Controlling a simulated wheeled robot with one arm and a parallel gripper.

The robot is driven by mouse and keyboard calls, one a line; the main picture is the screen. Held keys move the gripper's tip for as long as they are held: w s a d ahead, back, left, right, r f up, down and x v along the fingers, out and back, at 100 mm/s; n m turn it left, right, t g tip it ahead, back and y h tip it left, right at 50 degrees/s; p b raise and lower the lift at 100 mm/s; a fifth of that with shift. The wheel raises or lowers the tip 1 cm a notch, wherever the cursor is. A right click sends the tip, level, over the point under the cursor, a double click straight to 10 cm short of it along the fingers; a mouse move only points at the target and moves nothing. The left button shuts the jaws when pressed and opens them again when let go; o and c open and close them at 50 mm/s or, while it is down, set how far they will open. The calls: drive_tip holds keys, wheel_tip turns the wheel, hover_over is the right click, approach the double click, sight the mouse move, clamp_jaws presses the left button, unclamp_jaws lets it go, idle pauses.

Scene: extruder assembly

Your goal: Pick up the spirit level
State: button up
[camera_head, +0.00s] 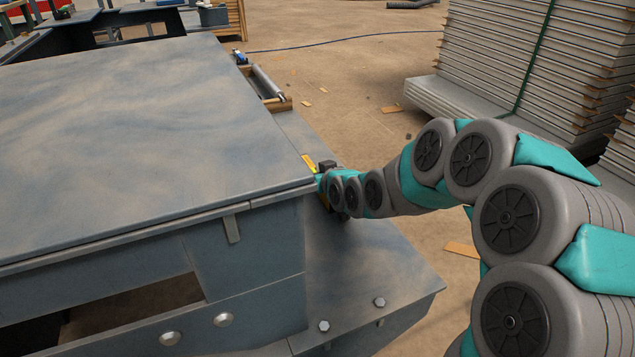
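A narrow yellow bar (308,163), which looks like the spirit level, shows at the right edge of the large grey table. Only a short part of it is visible, just left of my arm's end. A small yellow patch also shows just below, by the table corner. My gripper (324,181) is at the same place, right beside the table's near right corner. My own arm hides most of it and the fingers are too small to make out. I cannot tell whether the gripper touches or holds the yellow bar.
The large grey table (150,120) fills the left, with a lower grey ledge (365,265) along its right side. A wooden tray (275,103) with a metal cylinder sits farther back on this side. Stacked pale panels (535,60) stand at right. Open floor lies between.

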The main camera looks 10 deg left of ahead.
drive_tip(key=shift+w, duration=0.1)
clamp_jaws()
idle(0.5)
